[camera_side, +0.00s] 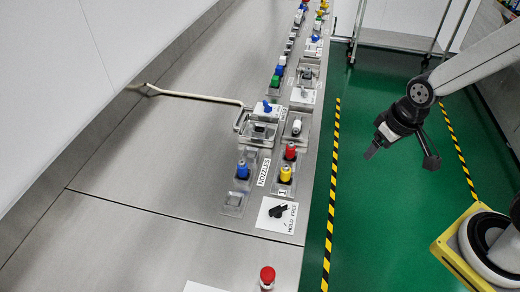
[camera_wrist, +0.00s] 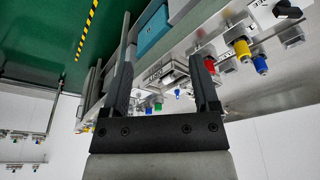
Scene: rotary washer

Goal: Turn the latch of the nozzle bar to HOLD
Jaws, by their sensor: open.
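The latch (camera_side: 279,211) is a black knob on a white plate marked HOLD and FREE, near the front edge of the steel counter in the side view. Its handle lies slanted, one end toward the upper right; the pictures are too small to read its setting surely. In the wrist view a black knob (camera_wrist: 288,9) shows at the upper right corner. A long bent metal bar (camera_side: 190,96) reaches across the counter behind; I cannot tell whether it is the nozzle bar. My gripper (camera_side: 374,151) is open and empty, above the green floor, right of the counter and clear of the latch.
Yellow (camera_side: 286,173), red (camera_side: 291,151) and blue (camera_side: 242,169) nozzles stand just behind the latch. A red-topped button (camera_side: 267,276) stands in front. Several more coloured fittings line the counter farther back. The counter's left part is bare.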

